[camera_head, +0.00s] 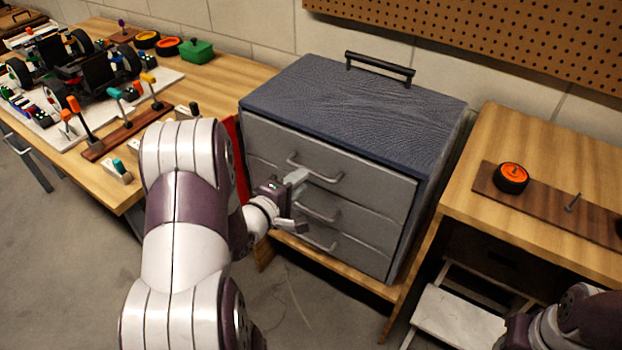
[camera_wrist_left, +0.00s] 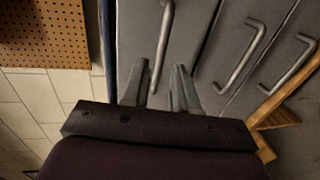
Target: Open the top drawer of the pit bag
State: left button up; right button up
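The pit bag (camera_head: 350,100) is a grey three-drawer cabinet with a blue textured top and a black carry handle. Its top drawer (camera_head: 375,185) looks shut, flush with the front. The top drawer's silver bar handle (camera_head: 315,170) also shows in the left wrist view (camera_wrist_left: 163,45). My left gripper (camera_head: 296,203) is at the cabinet front, by the left part of the handles. In the left wrist view its two fingers (camera_wrist_left: 159,88) are apart, with one end of the top handle between them. I cannot tell whether they touch it. My right gripper's fingers are not in view.
The middle drawer handle (camera_head: 318,213) and bottom drawer handle (camera_head: 318,242) sit below, close to my left fingers. A wooden workbench (camera_head: 230,80) with an RC car stands left. Another wooden table (camera_head: 540,145) stands right. A pegboard (camera_head: 500,35) hangs behind.

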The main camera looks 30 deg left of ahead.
aim_at(311, 171)
pick_arm(q)
jog(key=b+x, duration=0.1)
jog(key=x, duration=0.4)
jog(key=shift+w+f, duration=0.1)
jog(key=shift+w, duration=0.3)
jog(key=shift+c, duration=0.2)
grip_shut()
jog(key=shift+s, duration=0.1)
